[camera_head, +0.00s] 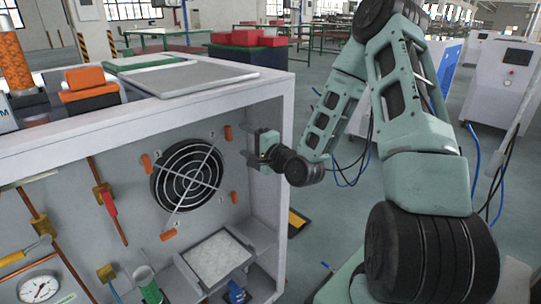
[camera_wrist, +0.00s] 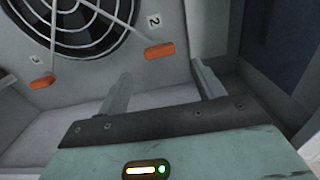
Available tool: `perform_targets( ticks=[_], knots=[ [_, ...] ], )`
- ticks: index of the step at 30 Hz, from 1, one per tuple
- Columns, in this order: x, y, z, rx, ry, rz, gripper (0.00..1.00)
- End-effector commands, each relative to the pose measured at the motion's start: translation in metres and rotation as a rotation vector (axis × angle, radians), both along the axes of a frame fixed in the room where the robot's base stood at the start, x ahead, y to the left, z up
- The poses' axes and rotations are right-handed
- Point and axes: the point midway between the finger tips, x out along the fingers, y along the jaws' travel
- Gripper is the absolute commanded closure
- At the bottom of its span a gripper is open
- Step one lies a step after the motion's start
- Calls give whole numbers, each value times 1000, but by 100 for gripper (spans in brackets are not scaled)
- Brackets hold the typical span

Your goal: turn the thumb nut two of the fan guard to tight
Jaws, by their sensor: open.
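The fan guard (camera_head: 188,175) is a round dark grille on the grey panel inside the open cabinet, with several orange thumb nuts around it. In the wrist view the orange thumb nut two (camera_wrist: 159,50) lies beside a label reading 2, right of the fan guard (camera_wrist: 75,25). My gripper (camera_wrist: 161,75) is open and empty, its fingers spread on either side below that nut, apart from it. In the head view my gripper (camera_head: 262,145) is at the right of the panel, near the upper right orange nut (camera_head: 228,132). The numbers are not readable there.
Another orange nut (camera_wrist: 42,82) is at the left in the wrist view. The cabinet's right side wall (camera_head: 273,190) is close to my gripper. A grey tray (camera_head: 217,257) is below the fan. A pressure gauge (camera_head: 38,289) and pipes are at the left.

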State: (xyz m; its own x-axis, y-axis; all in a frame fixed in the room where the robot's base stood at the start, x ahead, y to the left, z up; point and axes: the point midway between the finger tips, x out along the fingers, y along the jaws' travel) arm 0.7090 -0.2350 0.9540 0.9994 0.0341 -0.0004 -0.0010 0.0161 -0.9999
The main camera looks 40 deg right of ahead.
Motion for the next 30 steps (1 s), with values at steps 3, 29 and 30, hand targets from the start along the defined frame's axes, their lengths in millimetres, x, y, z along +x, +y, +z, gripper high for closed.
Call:
perform_targets(
  ticks=[3, 29, 30],
  knots=[
    [-28, -2, 4, 3, 5, -3, 33],
    [-103, -4, 1, 1, 2, -2, 33],
    [-104, -4, 1, 1, 1, -1, 33]
  ],
)
